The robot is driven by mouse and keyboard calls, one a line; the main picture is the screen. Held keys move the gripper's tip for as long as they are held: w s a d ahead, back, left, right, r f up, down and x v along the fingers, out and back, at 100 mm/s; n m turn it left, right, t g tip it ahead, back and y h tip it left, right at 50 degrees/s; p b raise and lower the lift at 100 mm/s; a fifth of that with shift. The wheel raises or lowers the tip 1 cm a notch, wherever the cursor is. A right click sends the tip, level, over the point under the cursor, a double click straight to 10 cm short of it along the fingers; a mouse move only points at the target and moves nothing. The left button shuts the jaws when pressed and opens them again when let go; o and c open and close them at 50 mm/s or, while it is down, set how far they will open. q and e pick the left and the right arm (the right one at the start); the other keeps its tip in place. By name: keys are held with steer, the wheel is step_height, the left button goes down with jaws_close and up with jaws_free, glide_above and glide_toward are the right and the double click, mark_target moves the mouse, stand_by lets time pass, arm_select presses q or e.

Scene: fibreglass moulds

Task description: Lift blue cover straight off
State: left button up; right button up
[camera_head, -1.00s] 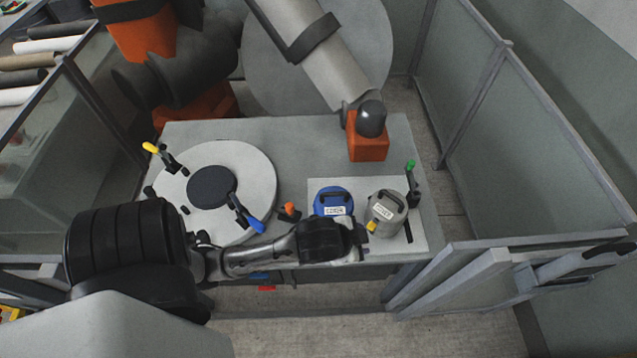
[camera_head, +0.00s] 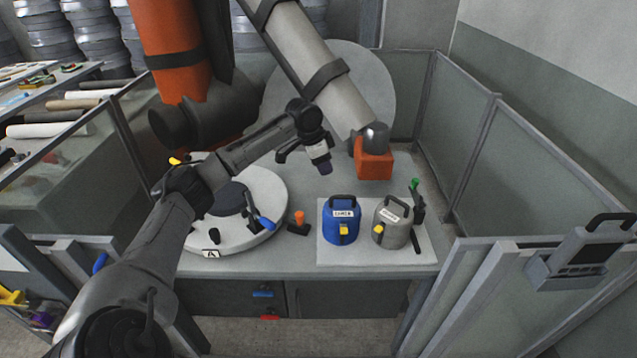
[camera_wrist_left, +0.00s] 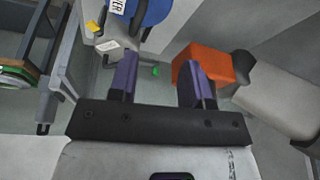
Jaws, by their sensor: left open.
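The blue cover (camera_head: 341,228) is a rounded blue body with a black handle on top, a white label and a yellow tab. It stands upright on a light square plate (camera_head: 330,259) at the table's right front. Part of it also shows at the top edge of the left wrist view (camera_wrist_left: 154,11). My left gripper (camera_head: 324,168) is raised over the table, behind and slightly left of the cover in the picture, apart from it. Its two purple fingers (camera_wrist_left: 160,82) are spread in the left wrist view, with nothing between them. My right gripper is out of view.
A grey lidded body (camera_head: 392,226) with a handle stands close right of the blue cover. A green-tipped clamp (camera_head: 417,207) is beside it. An orange block (camera_head: 373,163) stands behind. A round turntable (camera_head: 270,192) is on the left. Panels enclose the sides.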

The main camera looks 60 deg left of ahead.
mark_target(343, 198)
arm_select(q)
steer(key=w+d+f+m, duration=0.1)
steer(key=f, duration=0.2)
steer(key=w+d+f+m+h+b, duration=0.1)
steer(key=w+f, duration=0.1)
steer(key=f, duration=0.2)
steer(key=w+d+f, duration=0.1)
steer(key=f, duration=0.2)
steer(key=shift+w+d+f+m+h, duration=0.2)
steer(key=shift+d+m+h, duration=0.1)
steer(key=shift+m+h, duration=0.1)
steer(key=shift+b+x, duration=0.35)
steer(key=shift+x, duration=0.75)
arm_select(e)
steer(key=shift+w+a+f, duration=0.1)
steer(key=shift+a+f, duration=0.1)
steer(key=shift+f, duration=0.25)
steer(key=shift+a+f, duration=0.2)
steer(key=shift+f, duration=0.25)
arm_select(q)
steer(key=c, duration=0.7)
jaws_close()
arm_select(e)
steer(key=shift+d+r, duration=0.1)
